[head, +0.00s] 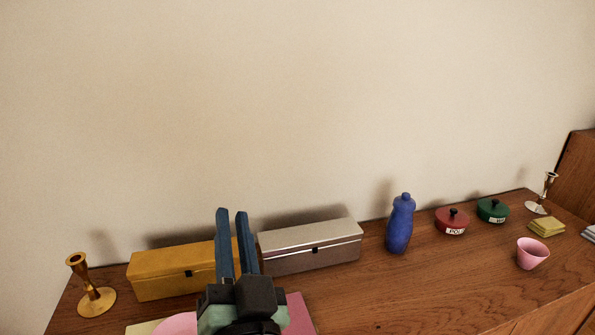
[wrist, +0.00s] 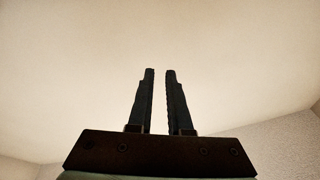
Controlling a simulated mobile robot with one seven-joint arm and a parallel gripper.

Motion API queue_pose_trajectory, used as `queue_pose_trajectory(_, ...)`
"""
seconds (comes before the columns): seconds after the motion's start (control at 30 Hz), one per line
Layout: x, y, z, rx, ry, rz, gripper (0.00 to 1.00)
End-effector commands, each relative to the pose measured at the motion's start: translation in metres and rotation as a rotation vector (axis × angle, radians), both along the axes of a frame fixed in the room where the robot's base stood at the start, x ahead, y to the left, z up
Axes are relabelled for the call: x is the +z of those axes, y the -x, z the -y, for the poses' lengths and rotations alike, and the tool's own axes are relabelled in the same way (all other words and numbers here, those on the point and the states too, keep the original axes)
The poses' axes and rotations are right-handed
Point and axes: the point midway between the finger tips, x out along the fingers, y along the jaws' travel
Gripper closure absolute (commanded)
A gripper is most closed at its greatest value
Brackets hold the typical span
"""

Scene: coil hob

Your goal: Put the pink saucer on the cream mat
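A pink saucer (head: 176,324) shows at the bottom edge in the head view, left of my gripper and partly cut off. A strip of the cream mat (head: 138,328) shows at its left. The saucer overlaps the mat in the picture, but I cannot tell whether it rests on it. My gripper (head: 231,211) points upward in front of the saucer and hides part of that area. In the wrist view my gripper's fingers (wrist: 160,72) stand apart with a narrow empty gap. Only wall and ceiling lie behind them.
A pink mat (head: 301,316) lies right of my gripper. A yellow box (head: 165,279) and a grey box (head: 310,248) stand behind. A brass candlestick (head: 92,290) is far left.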

Motion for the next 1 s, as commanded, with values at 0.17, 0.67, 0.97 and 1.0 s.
queue_pose_trajectory(0.17,0.155,0.031,0.042,-0.226,0.192,0.338,0.83)
queue_pose_trajectory(0.67,0.264,0.098,0.079,-0.491,0.338,0.588,0.83)
queue_pose_trajectory(0.97,0.280,0.097,0.078,-0.487,0.336,0.586,0.83)
queue_pose_trajectory(1.0,0.288,0.097,0.078,-0.487,0.336,0.586,0.83)
